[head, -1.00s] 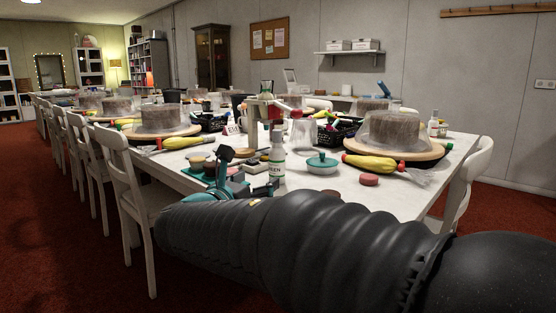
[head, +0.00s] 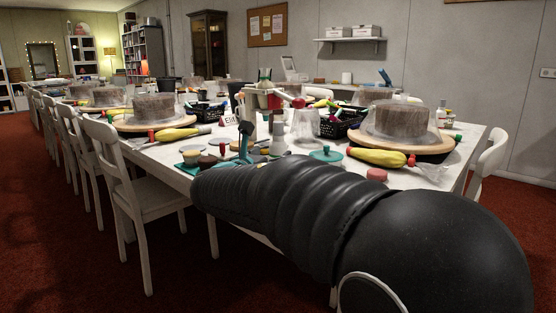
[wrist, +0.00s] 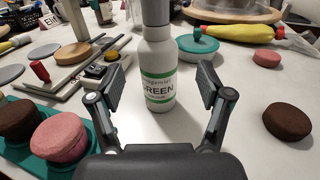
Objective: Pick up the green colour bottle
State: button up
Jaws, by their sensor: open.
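The green colour bottle (wrist: 158,62) stands upright on the white table in the wrist view. It is white with a grey cap, green bands and a label reading "REEN". My gripper (wrist: 162,82) is open, with one finger on each side of the bottle in the picture. Gaps show between the bottle and both fingers, and nothing is held. The bottle's top is cut off by the frame's upper edge. In the head view my dark arm reaches over the table edge, and my fingers cannot be made out clearly there.
A teal tray (wrist: 22,160) with brown and pink cakes lies at the left. A teal lidded dish (wrist: 198,50) stands behind the bottle at right. A yellow piping bag (wrist: 240,32), a pink cake (wrist: 267,59) and a brown cake (wrist: 288,121) lie farther right. White table shows between them.

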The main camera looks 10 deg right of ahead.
aim_at(274, 152)
jog(key=shift+x, duration=2.65)
jog(key=shift+a+f, duration=0.1)
jog(key=shift+f, duration=0.1)
jog(key=c, duration=1.3)
jog(key=shift+r, duration=0.1)
jog(key=shift+c, duration=0.2)
